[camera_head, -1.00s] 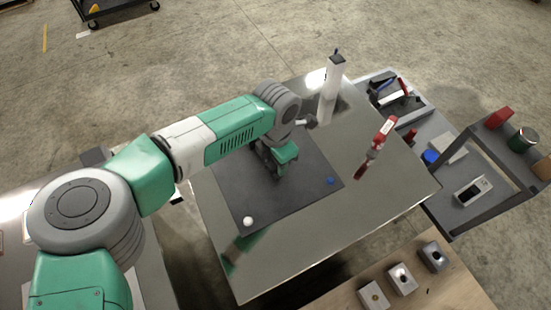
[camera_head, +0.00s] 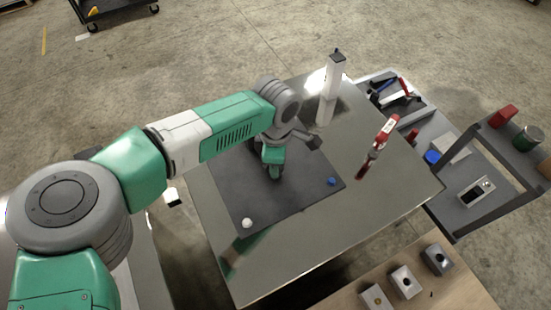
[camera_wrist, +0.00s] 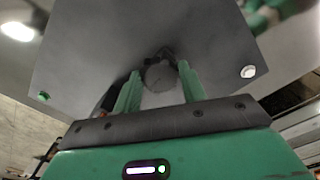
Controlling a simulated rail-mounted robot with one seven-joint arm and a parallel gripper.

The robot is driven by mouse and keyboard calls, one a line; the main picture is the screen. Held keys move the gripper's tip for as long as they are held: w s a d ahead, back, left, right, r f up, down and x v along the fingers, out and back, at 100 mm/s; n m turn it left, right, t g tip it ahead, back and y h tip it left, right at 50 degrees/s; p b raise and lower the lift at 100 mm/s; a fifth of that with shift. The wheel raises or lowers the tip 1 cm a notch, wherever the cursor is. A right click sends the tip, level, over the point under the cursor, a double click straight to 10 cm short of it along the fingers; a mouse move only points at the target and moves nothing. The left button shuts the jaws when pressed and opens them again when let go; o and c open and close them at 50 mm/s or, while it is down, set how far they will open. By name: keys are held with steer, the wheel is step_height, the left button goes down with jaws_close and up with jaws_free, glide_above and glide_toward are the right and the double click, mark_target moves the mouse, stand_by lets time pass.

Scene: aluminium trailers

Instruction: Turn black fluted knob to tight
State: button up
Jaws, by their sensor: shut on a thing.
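A dark grey panel (camera_head: 240,190) lies on the metal table. My gripper (camera_head: 275,174) points down at the middle of this panel in the head view and covers what is under it. In the wrist view, my gripper's two green fingers (camera_wrist: 160,82) stand on either side of a round, dark grey knob (camera_wrist: 159,75). They are shut on it at the panel face. The knob's flutes and any tight mark cannot be made out.
A white post (camera_head: 331,90) stands behind the panel. A red-handled clamp (camera_head: 383,135) is at the table's right edge. A grey shelf cart (camera_head: 480,190) stands to the right. The table (camera_head: 300,250) in front of the panel is clear.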

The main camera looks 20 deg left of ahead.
stand_by(0.4)
steer(key=o, duration=1)
steer(key=shift+r, duration=0.1)
step_height(320, 180, up, 8)
steer(key=shift+f+b, duration=0.15)
steer(key=shift+b, duration=0.35)
